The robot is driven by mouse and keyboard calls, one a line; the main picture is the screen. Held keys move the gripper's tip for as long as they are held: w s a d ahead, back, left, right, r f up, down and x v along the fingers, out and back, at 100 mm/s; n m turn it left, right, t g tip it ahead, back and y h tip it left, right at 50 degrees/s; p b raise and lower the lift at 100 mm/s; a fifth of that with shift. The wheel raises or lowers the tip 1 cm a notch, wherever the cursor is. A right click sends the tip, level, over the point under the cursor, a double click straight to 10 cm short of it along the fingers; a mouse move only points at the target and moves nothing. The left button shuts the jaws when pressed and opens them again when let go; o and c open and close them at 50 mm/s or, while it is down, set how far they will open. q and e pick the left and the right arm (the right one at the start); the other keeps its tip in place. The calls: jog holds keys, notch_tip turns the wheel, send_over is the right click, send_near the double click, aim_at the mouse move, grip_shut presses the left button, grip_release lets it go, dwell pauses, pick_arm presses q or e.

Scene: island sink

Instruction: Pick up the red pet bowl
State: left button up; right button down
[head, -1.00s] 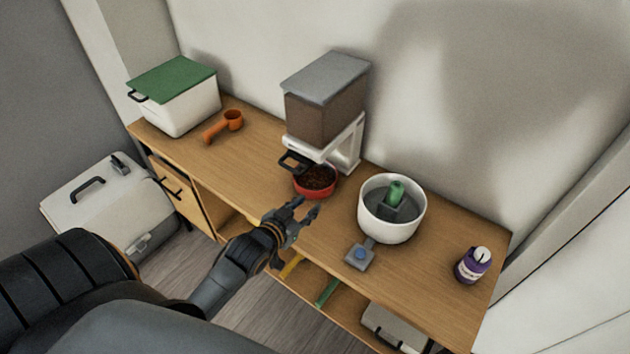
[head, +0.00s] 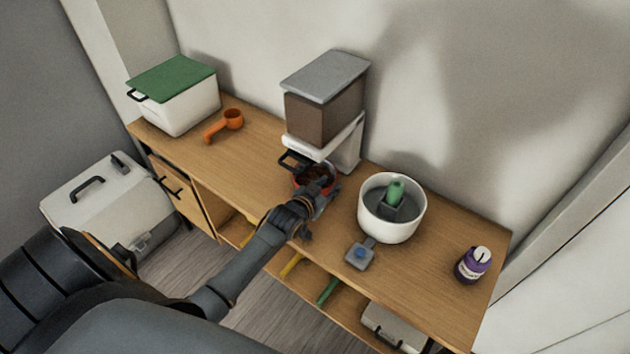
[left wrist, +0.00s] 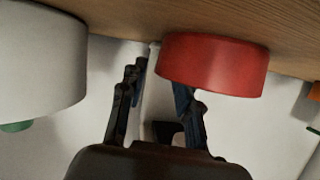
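The red pet bowl (head: 299,184), with brown food in it, stands on the wooden bench below the dispenser's spout. Its red outer wall fills the upper middle of the upside-down left wrist view (left wrist: 213,65). My left gripper (head: 326,184) is at the bowl's right side and partly covers it. In the left wrist view the gripper (left wrist: 160,82) has its fingers apart. One finger's tip disappears behind the bowl's rim; the other is outside, beside the bowl, with a gap between. I cannot tell whether either touches it. My right gripper is not in view.
The food dispenser (head: 325,112) stands directly behind the bowl. A white round basin (head: 378,222) with a green post is close on the right.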

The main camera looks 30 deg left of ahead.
pick_arm(q)
jog(key=shift+w+f, duration=0.1)
jog(key=shift+w, duration=0.25)
grip_shut()
jog(key=shift+s, duration=0.1)
dwell(0.5)
